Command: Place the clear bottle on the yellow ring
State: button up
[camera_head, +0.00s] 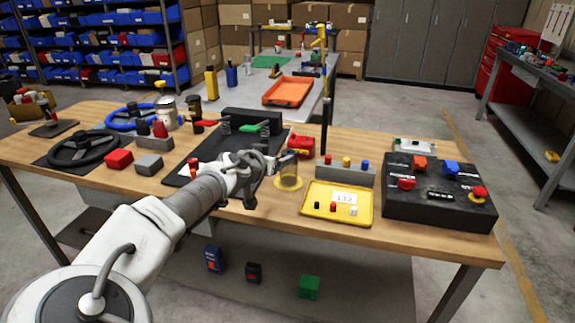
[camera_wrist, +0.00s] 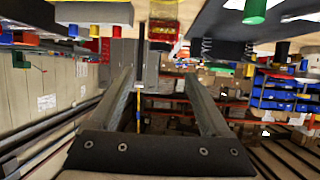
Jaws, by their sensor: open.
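The clear bottle (camera_head: 289,170) stands upright near the front edge of the wooden workbench, in the head view. The yellow ring (camera_head: 288,184) lies flat on the bench and shows around the bottle's base, so the bottle appears to stand on it. My gripper (camera_head: 274,163) is just left of the bottle's upper part, apart from it as far as I can tell. In the wrist view my gripper (camera_wrist: 166,80) has its two fingers spread with nothing held between them. The bottle is not clear in that view, which is turned upside down.
A yellow tray (camera_head: 310,214) lies right of the ring, with a grey button block (camera_head: 345,176) behind it. A red object (camera_head: 301,147) stands behind the bottle. A black control panel (camera_head: 440,207) fills the bench's right end. A dark upright pole (camera_head: 324,110) rises nearby.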

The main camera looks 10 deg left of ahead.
jog(key=s+d+f+m+g, duration=0.1)
jog(key=d+f, duration=0.1)
jog(key=d, duration=0.3)
jog(key=s+d+f+m+g, duration=0.1)
jog(key=d+f+g, duration=0.1)
jog(key=d, duration=0.3)
jog(key=s+d+f+g, duration=0.1)
jog(key=d+f+g, duration=0.1)
jog(key=d, duration=0.4)
jog(key=shift+f+m+h, duration=0.1)
jog(key=shift+m+h, duration=0.3)
jog(key=s+d+g, duration=0.1)
jog(key=s+d, duration=0.2)
jog(key=s+d+g+y, duration=0.1)
jog(key=shift+s+d+f+g, duration=0.15)
jog(key=shift+d+f+g, duration=0.05)
jog(key=shift+f+g, duration=0.1)
jog(key=s+d+r+n, duration=0.1)
jog(key=s+r, duration=0.3)
jog(key=s, duration=0.5)
jog(key=s+d+r+n+y, duration=0.1)
jog(key=s+d+r, duration=0.3)
jog(key=s, duration=0.5)
jog(key=s+d+r+n+y, duration=0.1)
jog(key=s+d+r+n, duration=0.1)
jog(key=s, duration=0.7)
jog(key=shift+d+r+n, duration=0.4)
jog(key=shift+d+r, duration=0.2)
jog(key=shift+r, duration=0.6)
